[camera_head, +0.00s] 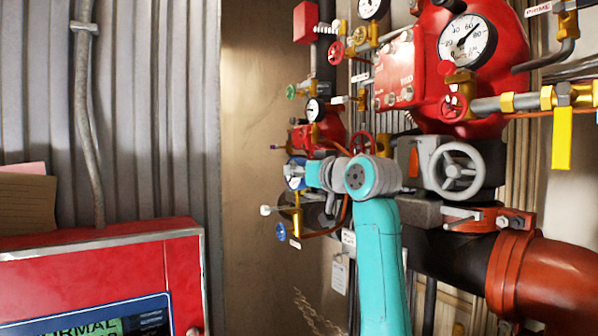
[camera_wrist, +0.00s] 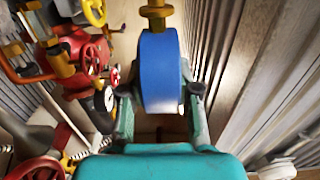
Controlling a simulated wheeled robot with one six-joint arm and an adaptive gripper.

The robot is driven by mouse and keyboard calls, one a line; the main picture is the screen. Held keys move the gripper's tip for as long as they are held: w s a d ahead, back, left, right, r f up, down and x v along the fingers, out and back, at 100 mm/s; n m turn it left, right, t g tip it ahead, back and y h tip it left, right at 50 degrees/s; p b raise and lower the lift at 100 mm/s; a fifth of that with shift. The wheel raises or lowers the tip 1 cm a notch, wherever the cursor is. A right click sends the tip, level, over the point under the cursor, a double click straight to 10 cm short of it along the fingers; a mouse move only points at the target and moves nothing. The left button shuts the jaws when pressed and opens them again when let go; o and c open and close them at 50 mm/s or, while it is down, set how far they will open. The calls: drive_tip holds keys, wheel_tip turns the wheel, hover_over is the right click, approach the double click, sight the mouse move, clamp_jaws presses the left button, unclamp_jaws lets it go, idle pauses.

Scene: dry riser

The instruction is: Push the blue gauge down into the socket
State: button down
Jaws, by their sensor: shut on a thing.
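The blue gauge (camera_head: 294,172) has a round blue body and a pale face, and stands at the left side of the pipework in the head view. In the wrist view the blue gauge (camera_wrist: 160,72) shows edge-on between the two fingers of my gripper (camera_wrist: 158,92), which is shut on it. A brass stem (camera_wrist: 157,14) lines up with the gauge at the top of the wrist view. In the head view a brass piece (camera_head: 297,212) is directly below the gauge. I cannot make out the socket or how deep the stem sits. My gripper (camera_head: 308,174) comes in from the right.
A small blue handwheel (camera_head: 281,232) and a white-capped lever (camera_head: 266,210) sit below the gauge. Red valves (camera_wrist: 85,55) crowd the left of the wrist view. A corrugated wall (camera_wrist: 265,70) runs along its right. A red panel (camera_head: 100,275) stands at lower left.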

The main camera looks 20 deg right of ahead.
sight(299, 184)
drive_tip(key=shift+f, duration=1.6)
idle(1.5)
drive_tip(key=c, duration=0.7)
unclamp_jaws()
drive_tip(key=shift+c, duration=0.2)
